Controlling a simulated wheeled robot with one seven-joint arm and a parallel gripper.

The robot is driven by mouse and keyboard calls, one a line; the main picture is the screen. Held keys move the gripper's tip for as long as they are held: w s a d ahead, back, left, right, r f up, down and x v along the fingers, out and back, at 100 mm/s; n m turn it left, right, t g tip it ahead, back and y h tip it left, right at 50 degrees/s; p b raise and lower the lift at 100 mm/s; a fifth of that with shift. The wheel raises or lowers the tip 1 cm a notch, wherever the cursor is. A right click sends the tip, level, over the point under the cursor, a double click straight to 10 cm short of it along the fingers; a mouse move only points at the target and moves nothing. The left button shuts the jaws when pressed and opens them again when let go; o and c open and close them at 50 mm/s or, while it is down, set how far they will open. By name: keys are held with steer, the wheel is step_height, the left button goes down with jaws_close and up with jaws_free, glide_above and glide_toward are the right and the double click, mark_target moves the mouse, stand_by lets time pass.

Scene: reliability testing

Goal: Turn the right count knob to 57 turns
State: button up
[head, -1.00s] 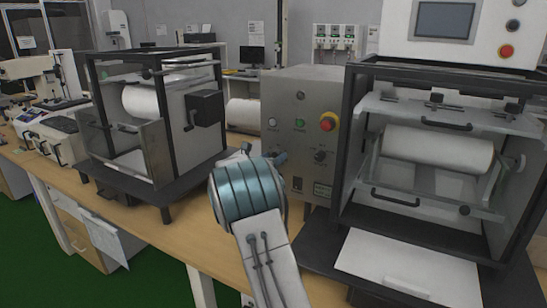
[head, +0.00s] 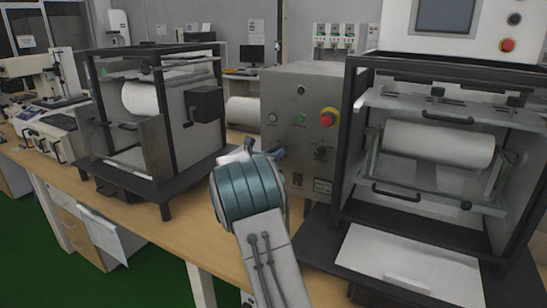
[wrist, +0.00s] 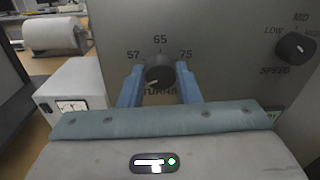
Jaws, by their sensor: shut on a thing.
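The count knob (wrist: 159,70) is a dark round knob on the grey panel, with 57 at its left, 65 above it and 75 at its right. A lettered word below it is partly covered. A small pale mark shows at the knob's lower left; I cannot tell its exact setting. My gripper (wrist: 159,82) has its two blue fingers on either side of the knob, shut on it. In the head view my gripper (head: 264,152) is at the front of the grey control box (head: 290,90), and my wrist hides this knob there.
The speed knob (wrist: 295,46) sits to the right on the same panel. The control box also carries a red button (head: 329,117) and a green button (head: 300,118). A framed roller machine (head: 440,145) stands close on the right, another (head: 150,120) on the left.

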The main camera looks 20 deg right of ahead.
steer(key=shift+m+y+b, duration=0.5)
steer(key=shift+m+b, duration=4.7)
steer(key=shift+b, duration=1.6)
steer(key=shift+r, duration=0.1)
steer(key=o, duration=1)
steer(key=shift+a, duration=0.1)
